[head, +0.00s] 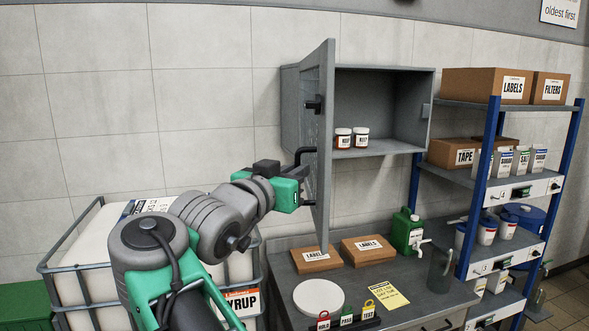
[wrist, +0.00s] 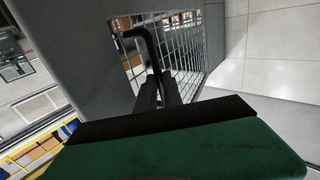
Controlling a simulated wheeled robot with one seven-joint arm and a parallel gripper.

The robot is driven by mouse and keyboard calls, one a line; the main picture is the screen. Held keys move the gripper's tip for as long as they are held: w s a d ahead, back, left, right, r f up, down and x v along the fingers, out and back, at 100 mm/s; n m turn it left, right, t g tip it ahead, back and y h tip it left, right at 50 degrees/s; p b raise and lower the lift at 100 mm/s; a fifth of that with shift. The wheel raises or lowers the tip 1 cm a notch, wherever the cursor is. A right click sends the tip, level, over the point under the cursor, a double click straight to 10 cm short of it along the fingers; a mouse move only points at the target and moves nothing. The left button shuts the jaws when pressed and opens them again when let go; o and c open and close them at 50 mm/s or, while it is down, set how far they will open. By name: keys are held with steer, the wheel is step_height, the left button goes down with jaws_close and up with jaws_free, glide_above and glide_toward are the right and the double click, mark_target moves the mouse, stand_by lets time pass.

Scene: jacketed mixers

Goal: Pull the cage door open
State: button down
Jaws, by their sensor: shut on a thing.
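The cage door (head: 320,150) is a grey-framed door with a mesh panel, hinged at the left of the grey wall cabinet (head: 385,78). It stands swung well out from the cabinet, so the inside shows. Its black bar handle (head: 303,151) is on the outer face; in the wrist view the bent handle (wrist: 143,36) sits beside the mesh. My gripper (head: 298,168) is at the handle, left of the door. In the wrist view its dark fingers (wrist: 157,92) are closed around the handle's lower part.
Two small red-and-white jars (head: 343,138) stand inside the cabinet. Below is a grey bench (head: 285,250) with cardboard boxes (head: 315,259), a green canister (head: 404,231) and a white disc (head: 319,298). A blue-post shelf rack (head: 492,150) stands right. A caged white tank (head: 85,250) stands lower left.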

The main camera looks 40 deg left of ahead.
steer(key=shift+w+f, duration=0.1)
steer(key=c, duration=1.9)
jaws_free()
steer(key=shift+c, duration=0.2)
steer(key=o, duration=0.3)
steer(key=shift+w+a+f, duration=0.2)
steer(key=shift+w+a, duration=0.05)
steer(key=shift+w, duration=0.15)
steer(key=shift+o, duration=0.7)
steer(key=shift+s+d+r, duration=0.1)
steer(key=shift+s, duration=0.15)
steer(key=b+v, duration=0.2)
steer(key=v, duration=0.6)
